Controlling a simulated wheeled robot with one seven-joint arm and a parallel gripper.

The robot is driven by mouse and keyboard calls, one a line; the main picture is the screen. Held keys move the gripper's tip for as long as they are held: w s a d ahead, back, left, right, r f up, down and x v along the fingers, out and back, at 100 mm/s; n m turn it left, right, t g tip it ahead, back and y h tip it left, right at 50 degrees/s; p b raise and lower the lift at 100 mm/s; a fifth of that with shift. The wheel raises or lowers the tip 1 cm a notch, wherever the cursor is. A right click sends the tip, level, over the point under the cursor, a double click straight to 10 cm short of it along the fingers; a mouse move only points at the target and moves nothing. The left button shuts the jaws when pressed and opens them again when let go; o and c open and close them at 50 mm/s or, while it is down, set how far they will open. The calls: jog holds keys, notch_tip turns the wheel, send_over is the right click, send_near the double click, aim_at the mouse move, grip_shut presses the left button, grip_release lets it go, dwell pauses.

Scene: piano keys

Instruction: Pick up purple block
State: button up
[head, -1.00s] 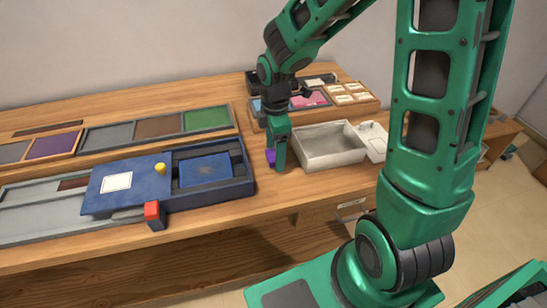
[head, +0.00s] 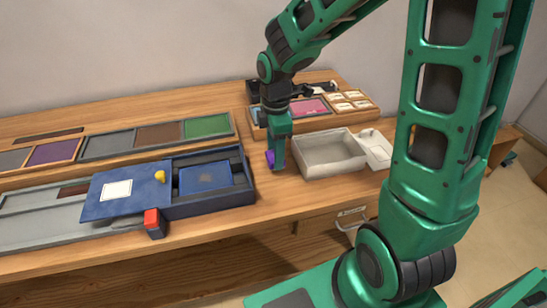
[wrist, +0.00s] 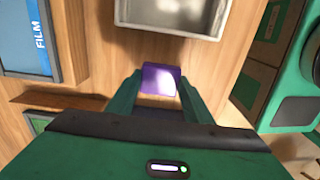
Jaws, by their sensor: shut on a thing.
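The purple block (head: 270,157) is at the tabletop between the blue sliding box and the grey tray, partly hidden by my gripper in the head view. In the wrist view the purple block (wrist: 160,79) sits between the two green fingertips. My gripper (head: 277,164) points down and is shut on the block. Whether the block touches the table or is just above it, I cannot tell.
The grey open tray (head: 328,172) stands close to the right of my gripper. The blue box (head: 240,202) with a yellow knob is to the left, with a red-topped block (head: 152,219) at its front. Panels and small trays lie behind. Bare wood lies in front.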

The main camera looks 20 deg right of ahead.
jog(key=s+a+r, duration=0.1)
jog(key=a+r, duration=0.1)
jog(key=a, duration=0.1)
jog(key=s+a+r, duration=0.2)
jog(key=a+r, duration=0.1)
jog(key=s+a+r, duration=0.2)
jog(key=a+r, duration=0.1)
jog(key=shift+s+a, duration=0.2)
jog(key=shift+s, duration=0.05)
jog(key=shift+s+a+r, duration=0.2)
jog(key=shift+a+r, duration=0.05)
jog(key=shift+a, duration=0.1)
jog(key=shift+o, duration=1)
jog(key=shift+c, duration=0.5)
